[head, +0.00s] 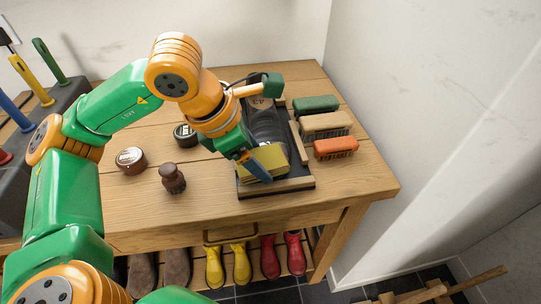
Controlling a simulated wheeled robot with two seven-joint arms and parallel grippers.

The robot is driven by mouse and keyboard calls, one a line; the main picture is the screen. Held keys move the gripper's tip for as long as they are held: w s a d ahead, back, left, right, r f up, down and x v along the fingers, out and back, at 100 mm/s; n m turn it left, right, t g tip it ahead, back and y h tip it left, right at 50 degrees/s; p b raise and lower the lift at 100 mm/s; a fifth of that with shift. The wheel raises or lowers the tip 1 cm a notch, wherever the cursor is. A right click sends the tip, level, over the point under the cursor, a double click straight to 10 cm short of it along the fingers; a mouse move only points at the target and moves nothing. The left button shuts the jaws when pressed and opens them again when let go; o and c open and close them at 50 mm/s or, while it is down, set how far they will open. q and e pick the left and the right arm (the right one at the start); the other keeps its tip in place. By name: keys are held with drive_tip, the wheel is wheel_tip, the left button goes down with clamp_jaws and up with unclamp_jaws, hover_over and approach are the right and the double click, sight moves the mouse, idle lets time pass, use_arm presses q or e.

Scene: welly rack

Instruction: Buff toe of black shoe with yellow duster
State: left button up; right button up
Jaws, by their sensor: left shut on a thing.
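The black shoe (266,127) lies on a dark tray with wooden edges (280,188) on the wooden table. Its toe end points toward the front edge and is partly hidden by my left gripper and the duster. The yellow duster (265,163) is a folded block shape over the toe end of the shoe. My left gripper (256,168) is shut on the duster from above. I cannot tell whether the duster touches the toe. My right gripper is not in view.
Green (316,104), tan (325,124) and orange (335,147) brushes stand right of the tray. Two round tins (131,160) and a dark brown knobbed item (173,179) stand to its left. Yellow and red wellies (269,257) stand below. The table's right front corner is clear.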

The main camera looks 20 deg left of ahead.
sight(285, 156)
use_arm(q)
drive_tip(key=shift+s+a, duration=0.1)
drive_tip(key=shift+d, duration=0.25)
drive_tip(key=shift+w+d+p, duration=0.3)
drive_tip(key=shift+w+d, duration=0.4)
drive_tip(key=shift+d, duration=0.05)
drive_tip(key=shift+w+d+f, duration=0.1)
drive_tip(key=shift+w+d, duration=0.3)
drive_tip(key=shift+d, duration=0.3)
drive_tip(key=shift+w+d, duration=0.4)
drive_tip(key=shift+d, duration=0.25)
drive_tip(key=r+p, duration=0.4)
drive_tip(key=r, duration=0.1)
drive_tip(key=r+p, duration=0.2)
drive_tip(key=r, duration=0.1)
drive_tip(key=shift+s+d, duration=0.25)
drive_tip(key=shift+s, duration=0.1)
